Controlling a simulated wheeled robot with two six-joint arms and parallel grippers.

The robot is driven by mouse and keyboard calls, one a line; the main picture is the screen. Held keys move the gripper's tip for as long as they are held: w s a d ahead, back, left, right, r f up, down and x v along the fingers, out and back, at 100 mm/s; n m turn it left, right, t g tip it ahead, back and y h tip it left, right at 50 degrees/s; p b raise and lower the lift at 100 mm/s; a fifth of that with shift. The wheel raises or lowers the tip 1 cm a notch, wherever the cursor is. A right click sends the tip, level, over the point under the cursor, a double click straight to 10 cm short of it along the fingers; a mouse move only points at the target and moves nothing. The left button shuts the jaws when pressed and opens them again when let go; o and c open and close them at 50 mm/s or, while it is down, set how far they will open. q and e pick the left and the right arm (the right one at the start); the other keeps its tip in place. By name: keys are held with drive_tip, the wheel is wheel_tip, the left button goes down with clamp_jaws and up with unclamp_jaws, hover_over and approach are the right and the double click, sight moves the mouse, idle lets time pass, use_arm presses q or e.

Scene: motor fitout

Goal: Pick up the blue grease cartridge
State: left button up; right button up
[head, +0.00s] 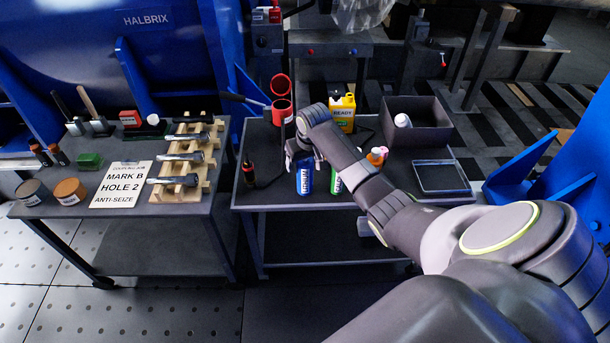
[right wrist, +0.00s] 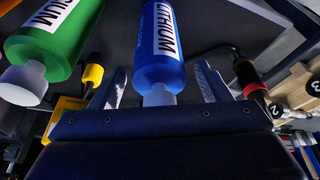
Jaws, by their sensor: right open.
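The blue grease cartridge (head: 304,181) stands upright near the front edge of the middle table, its white label facing forward. In the right wrist view the blue cartridge (right wrist: 160,50) shows a "LITHIUM" label and a pale nozzle. My right gripper (head: 304,160) is at the cartridge's upper part. Its two fingers lie on either side of the cartridge, open, with gaps visible in the wrist view. A green cartridge (right wrist: 52,40) stands beside it, partly hidden by my arm in the head view (head: 337,182). My left gripper is not in view.
A yellow "READY" jug (head: 343,113), a red ring holder (head: 281,112), a dark bin (head: 428,135) and a flat tray (head: 441,178) are on the same table. A black-and-red tool (head: 248,172) stands to the left. The left table holds a wooden rack (head: 187,193).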

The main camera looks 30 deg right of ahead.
clamp_jaws()
drive_tip(key=shift+r, duration=0.1)
idle(0.3)
